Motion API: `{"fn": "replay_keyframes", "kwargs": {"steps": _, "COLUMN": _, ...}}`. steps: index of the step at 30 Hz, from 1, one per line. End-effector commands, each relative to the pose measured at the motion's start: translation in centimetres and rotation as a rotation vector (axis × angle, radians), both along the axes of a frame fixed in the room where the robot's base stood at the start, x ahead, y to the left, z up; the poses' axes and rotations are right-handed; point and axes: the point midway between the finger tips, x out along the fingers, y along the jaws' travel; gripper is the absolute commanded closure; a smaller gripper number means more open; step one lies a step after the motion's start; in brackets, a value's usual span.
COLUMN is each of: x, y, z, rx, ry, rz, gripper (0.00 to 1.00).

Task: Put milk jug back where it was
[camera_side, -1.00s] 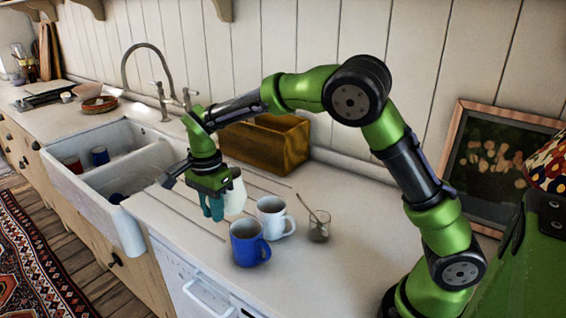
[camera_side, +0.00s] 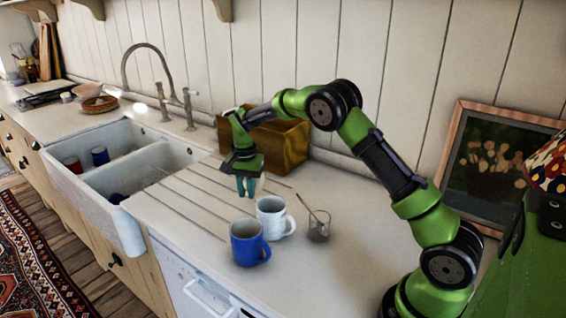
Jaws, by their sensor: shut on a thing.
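My gripper (camera_side: 249,186) hangs fingers down over the drainboard grooves, just behind and left of the white mug (camera_side: 271,217). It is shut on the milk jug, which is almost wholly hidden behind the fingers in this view. I cannot tell whether the jug touches the counter. A wooden box (camera_side: 283,146) stands against the wall behind my gripper.
A blue mug (camera_side: 248,243) stands in front of the white mug. A small glass with a spoon (camera_side: 318,228) is to their right. The double sink (camera_side: 122,225) with several mugs lies left. The grooved drainboard (camera_side: 185,205) between is clear.

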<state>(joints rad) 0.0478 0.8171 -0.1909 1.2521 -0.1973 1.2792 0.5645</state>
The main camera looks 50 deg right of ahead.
Motion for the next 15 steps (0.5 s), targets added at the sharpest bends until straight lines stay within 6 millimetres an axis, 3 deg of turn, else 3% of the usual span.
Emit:
{"fn": "replay_keyframes", "kwargs": {"steps": 11, "x": 0.0, "y": 0.0, "z": -3.9, "rx": -0.001, "ry": 0.000, "rz": -0.002, "gripper": 1.00}}
{"fn": "replay_keyframes", "kwargs": {"steps": 15, "x": 0.1, "y": 0.0, "z": -4.2, "rx": -0.002, "ry": -0.004, "rz": -0.002, "gripper": 1.00}}
